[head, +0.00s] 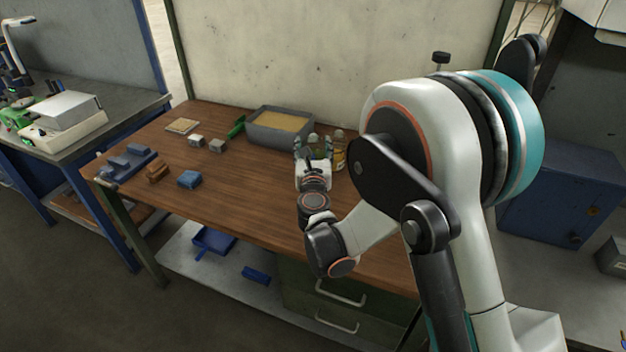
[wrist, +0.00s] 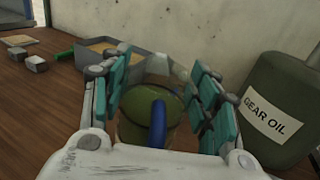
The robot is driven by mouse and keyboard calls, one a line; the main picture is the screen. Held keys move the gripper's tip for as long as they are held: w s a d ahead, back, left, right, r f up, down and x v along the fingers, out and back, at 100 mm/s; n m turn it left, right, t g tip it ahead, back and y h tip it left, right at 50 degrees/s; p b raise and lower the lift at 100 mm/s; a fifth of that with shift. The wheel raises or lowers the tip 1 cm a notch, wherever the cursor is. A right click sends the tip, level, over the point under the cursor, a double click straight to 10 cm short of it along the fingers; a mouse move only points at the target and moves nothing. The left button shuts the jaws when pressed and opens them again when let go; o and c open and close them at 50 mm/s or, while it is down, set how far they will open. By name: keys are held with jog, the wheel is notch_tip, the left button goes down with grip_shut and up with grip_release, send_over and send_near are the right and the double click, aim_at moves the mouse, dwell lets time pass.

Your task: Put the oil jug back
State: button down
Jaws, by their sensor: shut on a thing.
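I cannot tell whether the jug's base touches the bench. A dark green container labelled GEAR OIL (wrist: 275,118) stands close to the right of my gripper in the wrist view.
On the workbench (head: 235,186), a grey tray (head: 262,135) with tan contents lies left of my gripper, near a wall panel. An amber bottle (head: 340,150) stands just right of my fingers. Metal blocks (head: 217,145) and a blue block (head: 189,180) lie left; the middle is clear.

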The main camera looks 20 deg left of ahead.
notch_tip(320, 180, down, 9)
jog(key=shift+f+b, duration=0.2)
jog(key=shift+b, duration=0.7)
jog(key=shift+f, duration=0.15)
jog(key=c, duration=0.6)
grip_release()
jog(key=shift+r, duration=0.2)
jog(key=b+v, duration=0.7)
jog(key=v, duration=0.5)
